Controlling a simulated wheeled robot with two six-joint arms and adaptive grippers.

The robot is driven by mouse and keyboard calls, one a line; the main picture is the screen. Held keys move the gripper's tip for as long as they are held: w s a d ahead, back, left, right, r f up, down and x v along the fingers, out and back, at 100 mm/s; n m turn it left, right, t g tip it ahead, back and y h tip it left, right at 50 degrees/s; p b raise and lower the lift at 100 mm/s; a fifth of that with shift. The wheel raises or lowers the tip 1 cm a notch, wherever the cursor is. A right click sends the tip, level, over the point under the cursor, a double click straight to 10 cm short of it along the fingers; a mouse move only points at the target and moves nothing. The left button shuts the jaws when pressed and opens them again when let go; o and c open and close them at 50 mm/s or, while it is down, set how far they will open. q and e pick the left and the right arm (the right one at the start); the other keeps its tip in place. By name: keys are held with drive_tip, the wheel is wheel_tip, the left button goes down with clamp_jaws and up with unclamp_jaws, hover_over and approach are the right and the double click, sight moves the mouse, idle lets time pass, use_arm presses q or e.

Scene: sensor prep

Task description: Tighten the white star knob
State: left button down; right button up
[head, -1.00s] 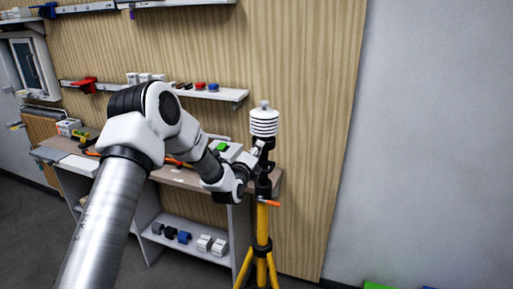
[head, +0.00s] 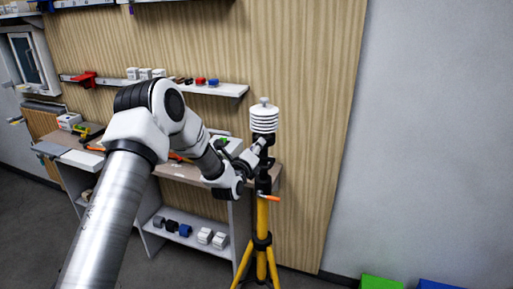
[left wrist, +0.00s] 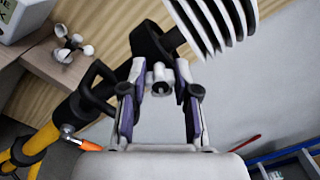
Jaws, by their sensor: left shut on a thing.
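The white star knob (left wrist: 160,76) shows in the left wrist view, on the dark clamp just below the white louvered sensor shield (head: 264,122). The shield also shows at the top of the left wrist view (left wrist: 222,22). My left gripper (left wrist: 160,82) is shut on the knob, with one finger on each side of it. In the head view my left gripper (head: 257,149) is beside the dark post head, under the shield, and hides the knob. The yellow tripod (head: 262,222) stands upright below. My right gripper is out of view.
An orange lever (head: 269,198) sticks out from the tripod post. A workbench (head: 180,172) with tools is behind my left arm. A cup anemometer (left wrist: 72,46) lies on the bench. Green (head: 381,282) and blue (head: 440,284) bins are at the lower right. The wall side to the right is clear.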

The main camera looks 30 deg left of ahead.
use_arm(q)
drive_tip(key=c, duration=0.8)
unclamp_jaws()
drive_tip(key=shift+c, duration=0.2)
drive_tip(key=v, duration=1.2)
drive_tip(key=shift+f, duration=0.15)
